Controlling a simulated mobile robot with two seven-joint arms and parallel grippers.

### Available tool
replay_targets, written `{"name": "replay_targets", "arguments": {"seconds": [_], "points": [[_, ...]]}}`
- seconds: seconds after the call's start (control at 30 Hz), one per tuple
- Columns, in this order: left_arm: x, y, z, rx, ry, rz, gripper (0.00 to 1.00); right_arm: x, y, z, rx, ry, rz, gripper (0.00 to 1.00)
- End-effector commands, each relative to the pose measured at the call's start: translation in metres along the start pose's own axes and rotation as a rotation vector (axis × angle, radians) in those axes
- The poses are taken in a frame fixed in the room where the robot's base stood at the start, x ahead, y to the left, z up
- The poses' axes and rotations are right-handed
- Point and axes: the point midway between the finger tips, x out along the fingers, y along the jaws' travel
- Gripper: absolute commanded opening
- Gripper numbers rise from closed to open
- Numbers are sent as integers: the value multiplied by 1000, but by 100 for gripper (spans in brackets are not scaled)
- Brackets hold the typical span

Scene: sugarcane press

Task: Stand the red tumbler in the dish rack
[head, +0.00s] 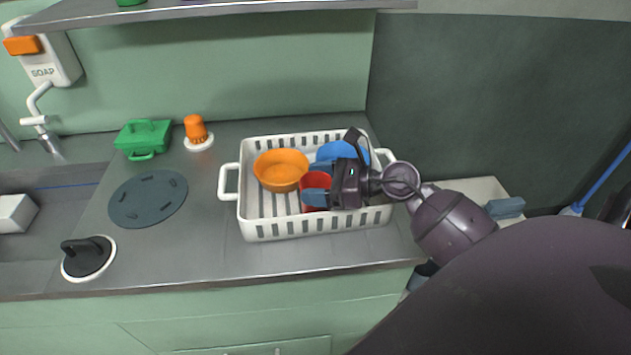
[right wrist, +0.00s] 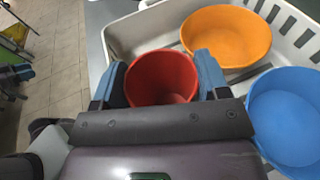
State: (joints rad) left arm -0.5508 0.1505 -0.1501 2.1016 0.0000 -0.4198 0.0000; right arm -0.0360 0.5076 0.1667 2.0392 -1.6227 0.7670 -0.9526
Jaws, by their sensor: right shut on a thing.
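The red tumbler (head: 316,181) is inside the white dish rack (head: 282,232), in its front middle part. In the right wrist view the tumbler (right wrist: 160,78) shows its open mouth, between the two blue fingers of my right gripper (right wrist: 160,80). My right gripper (head: 322,186) comes in from the right over the rack and is shut on the tumbler. The tumbler's base is hidden, so I cannot tell whether it touches the rack floor. My left gripper is not in view.
An orange bowl (head: 281,170) and a blue bowl (head: 343,152) are in the rack beside the tumbler. A green box (head: 143,138), an orange-topped item (head: 196,130) and a dark round mat (head: 148,199) are on the counter to the left. A shelf (head: 210,12) hangs above.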

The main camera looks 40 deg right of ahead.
Motion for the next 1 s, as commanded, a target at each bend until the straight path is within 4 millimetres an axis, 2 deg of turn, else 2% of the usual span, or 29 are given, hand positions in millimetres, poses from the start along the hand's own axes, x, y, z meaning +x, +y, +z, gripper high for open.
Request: {"name": "replay_targets", "arguments": {"seconds": [0.03, 0.2, 0.57, 0.77, 1.0], "points": [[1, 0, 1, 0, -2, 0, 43, 0, 0, -2, 1, 1, 1, 71], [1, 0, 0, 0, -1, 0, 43, 0, 0, -1, 0, 0, 0, 94], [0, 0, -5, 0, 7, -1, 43, -1, 0, 6, -2, -2, -1, 94], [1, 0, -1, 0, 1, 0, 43, -30, 0, 2, 0, 4, -2, 94], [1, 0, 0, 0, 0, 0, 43, -77, 0, 2, 1, 5, -1, 94]]}}
